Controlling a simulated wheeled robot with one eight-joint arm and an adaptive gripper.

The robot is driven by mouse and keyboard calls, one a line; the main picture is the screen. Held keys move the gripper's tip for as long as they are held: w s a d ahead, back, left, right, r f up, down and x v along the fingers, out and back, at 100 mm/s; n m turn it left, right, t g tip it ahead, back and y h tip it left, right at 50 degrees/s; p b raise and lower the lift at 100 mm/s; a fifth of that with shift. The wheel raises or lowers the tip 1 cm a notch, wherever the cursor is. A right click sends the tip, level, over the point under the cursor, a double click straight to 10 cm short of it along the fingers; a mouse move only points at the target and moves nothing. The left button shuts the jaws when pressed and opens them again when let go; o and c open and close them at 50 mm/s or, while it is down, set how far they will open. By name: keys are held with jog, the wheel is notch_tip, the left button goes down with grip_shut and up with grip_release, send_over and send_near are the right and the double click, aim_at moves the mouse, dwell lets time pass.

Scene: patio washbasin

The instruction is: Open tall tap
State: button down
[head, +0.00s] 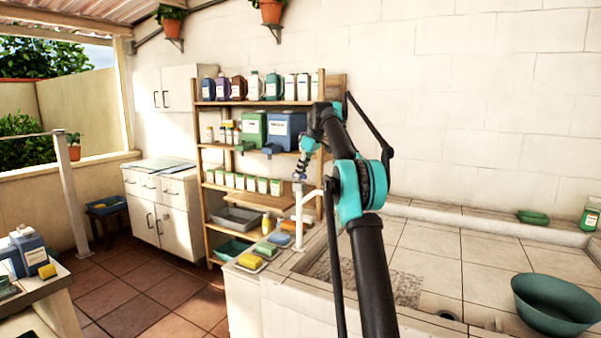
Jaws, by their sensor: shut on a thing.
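The tall tap (298,215) is a slim white upright with a short arm reaching right. It stands at the left end of the tiled basin counter. Its top (299,187) meets the tip of my gripper (300,174). My gripper points down from above and is shut on the top of the tap, where the handle sits. It is small in this view, and the handle's shape and turn are mostly hidden by the fingers.
Several soap bars and sponges (248,261) lie on the ledge left of the tap. A wooden shelf (201,165) with bottles and bins stands behind. A green bowl (556,306) sits at the right on the tiled counter, which is mostly clear.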

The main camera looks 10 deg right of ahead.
jog(key=shift+n, duration=0.3)
jog(key=c, duration=1.5)
grip_release()
jog(key=shift+r, duration=0.1)
jog(key=shift+v, duration=2.4)
jog(key=s+d, duration=0.7)
jog(key=d, duration=0.3)
jog(key=shift+a, duration=0.1)
